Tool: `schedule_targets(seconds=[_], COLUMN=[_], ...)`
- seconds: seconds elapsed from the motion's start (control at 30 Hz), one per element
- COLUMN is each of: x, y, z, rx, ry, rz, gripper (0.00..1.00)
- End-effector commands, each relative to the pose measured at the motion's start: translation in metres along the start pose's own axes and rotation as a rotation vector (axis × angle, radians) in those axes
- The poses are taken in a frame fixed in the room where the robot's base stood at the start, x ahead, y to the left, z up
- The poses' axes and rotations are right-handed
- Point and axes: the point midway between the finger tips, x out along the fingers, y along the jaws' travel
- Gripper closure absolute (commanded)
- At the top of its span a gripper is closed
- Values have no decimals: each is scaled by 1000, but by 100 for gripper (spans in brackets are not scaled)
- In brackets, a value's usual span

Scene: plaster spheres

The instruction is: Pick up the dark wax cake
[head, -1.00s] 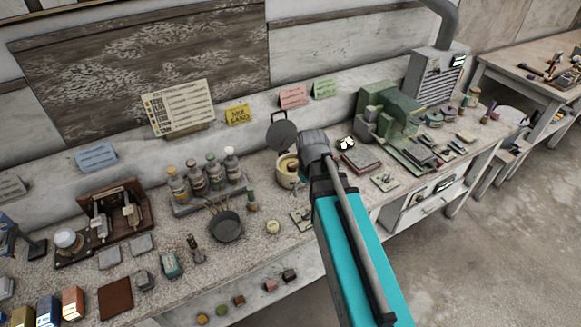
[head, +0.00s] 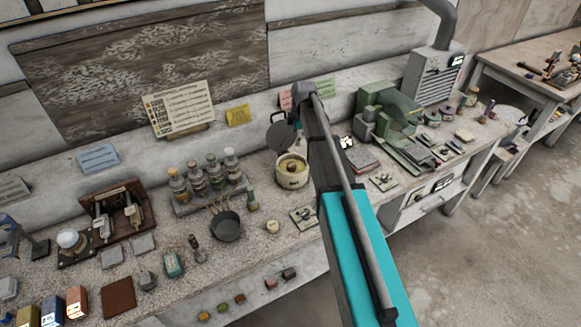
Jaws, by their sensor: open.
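The darkest cake (head: 288,273) is at the right end of the row, beside a pinkish cake (head: 270,283). A round cream pot (head: 292,178) with its dark lid raised holds something yellow with a small brown piece on it. My arm reaches in from the bottom right, over the bench to the right of the pot. Its wrist is raised near the back wall. I cannot make out the jaws, which are hidden behind my arm; nothing held shows.
A dark pan (head: 226,226) with brushes and a rack of bottles (head: 208,187) stand left of the pot. A green machine (head: 384,118) stands to the right. Label cards line the wall. A brown slab (head: 117,297) lies at front left. The floor at right is clear.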

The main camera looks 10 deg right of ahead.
Motion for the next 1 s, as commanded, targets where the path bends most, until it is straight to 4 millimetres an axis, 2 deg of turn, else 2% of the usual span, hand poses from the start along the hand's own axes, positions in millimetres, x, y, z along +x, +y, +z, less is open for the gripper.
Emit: schedule_targets(seconds=[0.53, 1.0], x=[4, 38], y=[2, 1], z=[-1, -1], rx=[-14, -14], ry=[1, 1], rz=[0, 0], gripper=[1, 1])
